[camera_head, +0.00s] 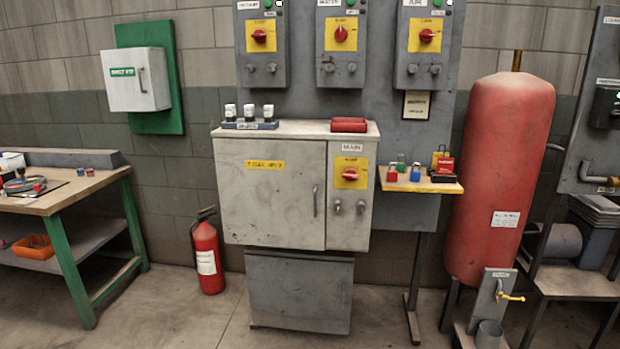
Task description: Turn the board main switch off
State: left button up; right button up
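The board is a grey metal cabinet (268,210) in the middle of the view, with a wide door on its left and a narrow panel on its right. The main switch (350,174) is a red rotary knob on a yellow plate, under a label reading MAIN, on the narrow panel. The knob's handle looks roughly level, slightly tilted; its markings are too small to read. Two small round fittings sit below it. Neither of my grippers is in view.
Three similar red switches (341,34) are on boxes above. A small shelf (422,182) with several padlocks juts out right of the cabinet. A red tank (500,170) stands further right, a fire extinguisher (207,255) to the left. A workbench (60,198) is far left. The front floor is clear.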

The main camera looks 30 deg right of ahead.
aim_at(350, 173)
jog(key=u, duration=0.2)
jog(key=i, duration=1.05)
jog(key=z, duration=0.3)
